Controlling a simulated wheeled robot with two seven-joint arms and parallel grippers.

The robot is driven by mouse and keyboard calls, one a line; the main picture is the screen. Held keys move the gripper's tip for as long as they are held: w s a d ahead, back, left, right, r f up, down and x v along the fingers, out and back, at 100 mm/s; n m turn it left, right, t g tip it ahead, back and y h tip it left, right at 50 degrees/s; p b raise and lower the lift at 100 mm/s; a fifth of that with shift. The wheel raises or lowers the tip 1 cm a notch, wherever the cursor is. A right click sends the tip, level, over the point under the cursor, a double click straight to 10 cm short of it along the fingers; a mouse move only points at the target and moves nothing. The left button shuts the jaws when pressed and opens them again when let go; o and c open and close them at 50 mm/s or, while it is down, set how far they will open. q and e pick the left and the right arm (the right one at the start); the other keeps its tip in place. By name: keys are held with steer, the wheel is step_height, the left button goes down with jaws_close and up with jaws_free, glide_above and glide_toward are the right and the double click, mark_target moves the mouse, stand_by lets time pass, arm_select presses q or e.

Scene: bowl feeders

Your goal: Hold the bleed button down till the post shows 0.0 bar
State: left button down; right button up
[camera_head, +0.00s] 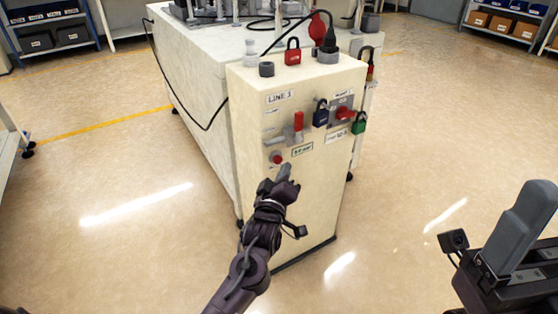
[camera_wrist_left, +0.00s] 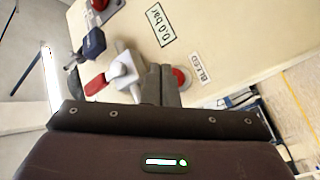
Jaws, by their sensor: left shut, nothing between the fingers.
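The post (camera_head: 300,215) is a cream cabinet labelled LINE 3. Its display (camera_head: 302,149) reads 0.0 bar, clearest in the wrist view (camera_wrist_left: 160,24). The red bleed button (camera_head: 277,159) sits on the front face below a red-handled valve (camera_head: 298,122). It also shows in the left wrist view (camera_wrist_left: 181,77), near the BLEED label (camera_wrist_left: 200,68). My left gripper (camera_head: 286,170) is shut and empty, its fingertips (camera_wrist_left: 161,70) right by the button and partly over its edge. I cannot tell whether they touch it. My right gripper (camera_head: 522,232) is at the lower right, away from the post; its jaw opening is unclear.
A blue padlock (camera_head: 320,113), a green padlock (camera_head: 359,123) and a red switch (camera_head: 344,113) are on the post's front. A red padlock (camera_head: 292,52) stands on top. A pale machine bench (camera_head: 195,75) is behind.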

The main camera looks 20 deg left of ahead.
arm_select(q)
steer(key=s+d+p, duration=0.1)
steer(key=d, duration=0.1)
steer(key=s+d, duration=0.1)
steer(key=s, duration=0.1)
steer(key=shift+d+p, duration=0.35)
steer(key=shift+p, duration=0.05)
